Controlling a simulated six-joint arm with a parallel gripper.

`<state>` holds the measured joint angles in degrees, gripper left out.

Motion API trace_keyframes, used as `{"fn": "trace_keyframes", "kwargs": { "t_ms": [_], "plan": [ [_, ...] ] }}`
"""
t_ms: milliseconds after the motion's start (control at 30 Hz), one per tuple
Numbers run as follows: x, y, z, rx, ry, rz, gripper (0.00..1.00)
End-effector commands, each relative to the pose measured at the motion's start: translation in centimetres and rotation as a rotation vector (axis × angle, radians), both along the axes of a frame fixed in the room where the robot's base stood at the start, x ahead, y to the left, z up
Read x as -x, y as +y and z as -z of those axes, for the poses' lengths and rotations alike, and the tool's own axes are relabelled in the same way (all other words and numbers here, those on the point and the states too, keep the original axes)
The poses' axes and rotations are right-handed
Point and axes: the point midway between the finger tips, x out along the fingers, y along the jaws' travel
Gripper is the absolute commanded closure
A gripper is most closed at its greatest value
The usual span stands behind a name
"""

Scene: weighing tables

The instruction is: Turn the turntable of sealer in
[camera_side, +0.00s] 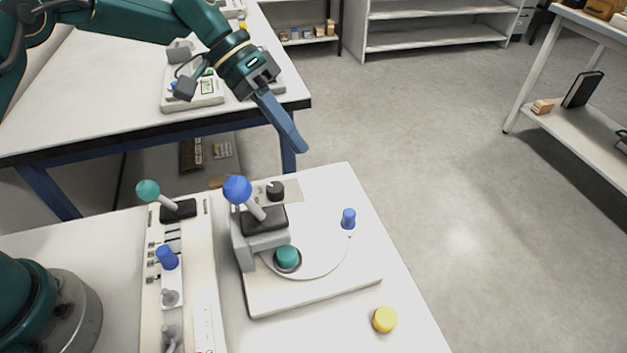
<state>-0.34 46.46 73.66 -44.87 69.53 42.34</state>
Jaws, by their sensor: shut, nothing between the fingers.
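The sealer (260,298) is a white base plate on the near table, with a grey block at its left carrying a lever with a blue ball (237,189). Its turntable (318,262) is a flat white disc that lies on the plate. A blue peg (348,218) stands upright at the disc's right edge. A teal round piece (287,257) sits in a dark ring at the disc's near left side, by the grey block. My gripper (301,147) is shut and empty, pointing down and right in the air beyond the sealer, apart from the peg.
A white panel (203,290) with a teal-ball lever, a blue knob and grey switches stands left of the sealer. A yellow disc (384,319) lies at the near right. A far table (90,95) holds other devices. A black knob (275,189) stands behind the lever.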

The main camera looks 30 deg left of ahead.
Motion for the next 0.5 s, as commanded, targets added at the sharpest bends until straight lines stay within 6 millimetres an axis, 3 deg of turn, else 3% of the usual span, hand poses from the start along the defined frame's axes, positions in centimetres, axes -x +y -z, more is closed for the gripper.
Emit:
{"fn": "trace_keyframes", "kwargs": {
  "t_ms": [100,267,500],
  "plan": [
    [-0.1,1.0,-0.9,-0.047,-0.171,0.138,1.00],
    [-0.1,1.6,-1.2,-0.078,-0.271,0.232,1.00],
    [-0.1,0.1,0.8,-0.081,-0.277,0.245,1.00]
  ]
}}
